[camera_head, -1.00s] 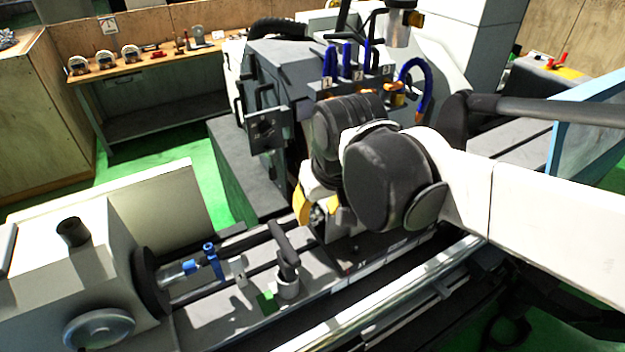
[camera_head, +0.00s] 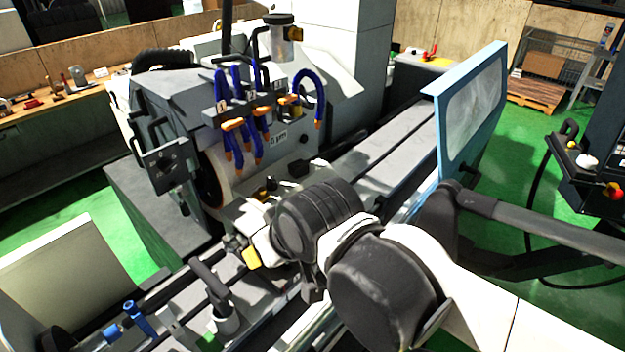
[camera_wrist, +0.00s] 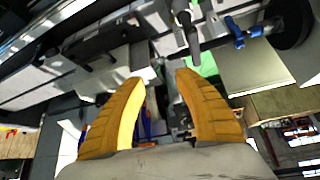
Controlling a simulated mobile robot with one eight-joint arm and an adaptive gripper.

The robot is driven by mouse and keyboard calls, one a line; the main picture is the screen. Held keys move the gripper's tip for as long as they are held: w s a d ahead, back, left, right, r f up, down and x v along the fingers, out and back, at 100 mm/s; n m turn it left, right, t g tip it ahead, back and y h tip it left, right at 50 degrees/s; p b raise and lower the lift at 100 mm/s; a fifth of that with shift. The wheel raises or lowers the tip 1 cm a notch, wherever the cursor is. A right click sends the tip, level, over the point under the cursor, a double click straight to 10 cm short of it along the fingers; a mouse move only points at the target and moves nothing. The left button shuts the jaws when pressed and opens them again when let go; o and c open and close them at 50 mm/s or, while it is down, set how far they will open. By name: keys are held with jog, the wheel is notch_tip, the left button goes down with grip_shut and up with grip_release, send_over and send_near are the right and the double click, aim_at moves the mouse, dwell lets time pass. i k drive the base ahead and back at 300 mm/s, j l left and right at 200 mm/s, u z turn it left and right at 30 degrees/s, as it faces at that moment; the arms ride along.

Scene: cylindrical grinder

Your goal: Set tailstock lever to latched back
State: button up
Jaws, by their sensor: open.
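A dark lever (camera_head: 207,278) stands on a round grey base (camera_head: 228,320) at the lower left of the head view. It also shows at the top of the wrist view (camera_wrist: 187,32). A blue handle (camera_head: 139,318) stands left of it, next to the tailstock end; it is also in the wrist view (camera_wrist: 236,32). I cannot tell for sure which one is the tailstock lever. My gripper (camera_wrist: 161,78) is open and empty, its two yellow fingers apart. In the head view one yellow finger (camera_head: 250,258) shows, right of the dark lever; my wrist hides the rest.
The grinding head with blue coolant hoses (camera_head: 240,110) rises behind my gripper. A blue-framed guard (camera_head: 470,115) stands to the right. A pale cover plate (camera_head: 65,270) is at the left.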

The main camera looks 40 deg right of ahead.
aim_at(299, 167)
jog(key=l+u, duration=0.25)
jog(key=l, duration=1.05)
